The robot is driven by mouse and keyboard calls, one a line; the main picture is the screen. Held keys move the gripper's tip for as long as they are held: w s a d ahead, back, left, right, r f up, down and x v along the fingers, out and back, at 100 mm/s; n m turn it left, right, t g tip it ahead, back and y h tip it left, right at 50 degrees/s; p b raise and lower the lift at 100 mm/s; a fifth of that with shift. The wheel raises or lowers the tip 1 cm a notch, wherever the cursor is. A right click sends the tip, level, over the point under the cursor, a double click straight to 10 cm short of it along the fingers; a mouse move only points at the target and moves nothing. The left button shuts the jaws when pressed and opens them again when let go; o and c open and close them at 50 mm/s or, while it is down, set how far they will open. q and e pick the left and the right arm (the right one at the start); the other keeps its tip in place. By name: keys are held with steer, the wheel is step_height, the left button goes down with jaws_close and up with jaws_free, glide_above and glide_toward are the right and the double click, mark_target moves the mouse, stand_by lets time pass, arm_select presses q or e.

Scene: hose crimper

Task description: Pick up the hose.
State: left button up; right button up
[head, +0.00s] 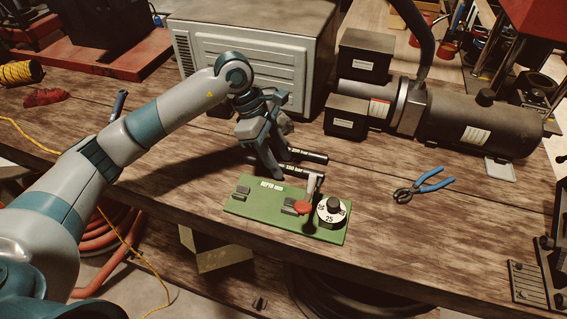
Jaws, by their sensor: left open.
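Two short black hoses with white lettering ending in "bar" lie side by side on the wooden workbench, behind the green board. The rear hose (310,156) and the front hose (305,171) both point to the right. My left gripper (279,164) is open and points down at their left ends. Its fingers hide those ends, so I cannot tell whether they touch or straddle a hose. My right gripper is not in view.
Blue-handled pliers (424,187) lie to the right. A large grey box (255,45) and a black motor-like machine (455,122) stand behind.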

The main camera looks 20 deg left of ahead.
mark_target(288, 165)
arm_select(q)
steer(key=shift+c, duration=0.3)
jaws_close()
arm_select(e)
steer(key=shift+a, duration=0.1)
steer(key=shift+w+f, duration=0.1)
